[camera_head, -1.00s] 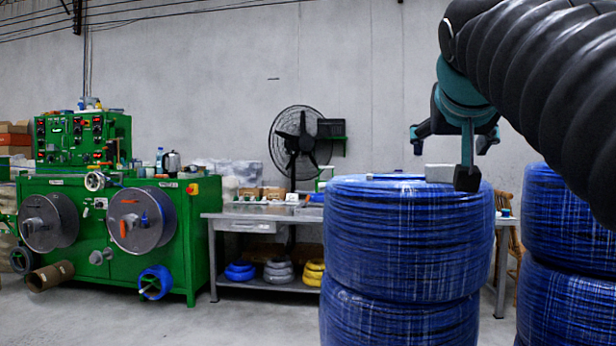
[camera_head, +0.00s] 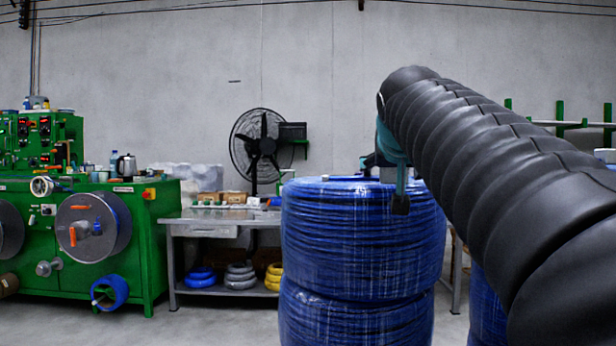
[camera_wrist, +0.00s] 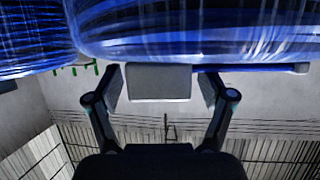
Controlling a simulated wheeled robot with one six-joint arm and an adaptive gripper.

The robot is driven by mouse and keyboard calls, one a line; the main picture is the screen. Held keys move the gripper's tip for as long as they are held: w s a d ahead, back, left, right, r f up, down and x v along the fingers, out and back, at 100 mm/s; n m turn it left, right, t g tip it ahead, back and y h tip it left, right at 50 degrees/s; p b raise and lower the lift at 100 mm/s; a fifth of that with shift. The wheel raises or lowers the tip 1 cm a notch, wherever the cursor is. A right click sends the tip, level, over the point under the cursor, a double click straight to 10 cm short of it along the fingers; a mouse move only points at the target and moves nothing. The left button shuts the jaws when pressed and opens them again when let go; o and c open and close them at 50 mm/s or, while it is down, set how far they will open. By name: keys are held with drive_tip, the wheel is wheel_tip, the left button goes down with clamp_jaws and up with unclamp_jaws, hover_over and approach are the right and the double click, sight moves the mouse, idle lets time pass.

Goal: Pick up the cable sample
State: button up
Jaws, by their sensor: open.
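A blue rod-like piece, which looks like the cable sample (camera_wrist: 255,68), lies along the edge of a wrapped coil in the wrist view. Its left part is hidden behind a pale grey block (camera_wrist: 160,82). My gripper (camera_wrist: 162,88) is open, with one finger pad on each side of the block. I cannot tell whether the pads touch it. In the head view my gripper (camera_head: 385,182) is at the top right of the blue coil stack (camera_head: 355,240), mostly hidden by my arm. The block does not show clearly there.
A second blue coil stack (camera_head: 487,310) stands right of the first, partly behind my arm. A metal workbench (camera_head: 205,231) with small coils below and a green machine (camera_head: 130,230) stand left. A black fan (camera_head: 258,146) is by the wall. Floor shows in front of the bench.

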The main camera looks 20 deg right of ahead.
drive_tip(key=shift+r, duration=0.1)
drive_tip(key=c, duration=1.4)
